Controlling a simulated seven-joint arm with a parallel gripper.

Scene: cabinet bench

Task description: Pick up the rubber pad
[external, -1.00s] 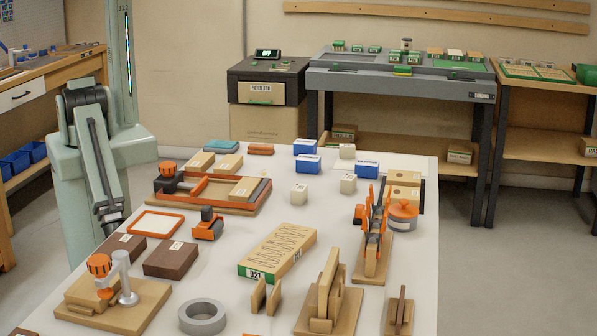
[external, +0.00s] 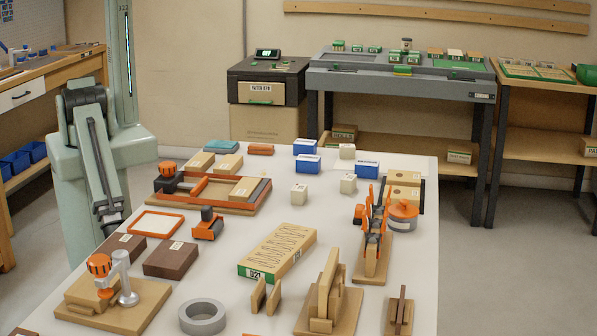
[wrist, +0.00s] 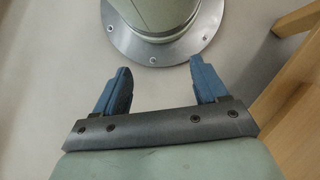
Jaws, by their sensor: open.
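My gripper (wrist: 160,78) is open and empty in the wrist view, its two blue fingers wide apart. It points down toward my own round base plate and the pale floor, with no task object between the fingers. In the external view my arm hangs folded at the left, beside the white table. No object is clearly marked as the rubber pad. A flat teal piece (external: 221,145) and a small orange-brown block (external: 261,149) lie at the table's back left; I cannot tell whether either is the pad. My gripper is well apart from both.
The white table (external: 250,215) is crowded. A wooden clamp stand (external: 112,300), dark brown blocks (external: 170,259), a grey ring (external: 203,316), a slatted wooden box (external: 278,252) and an orange rack (external: 375,225) stand on it. Some bare surface shows mid-table.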

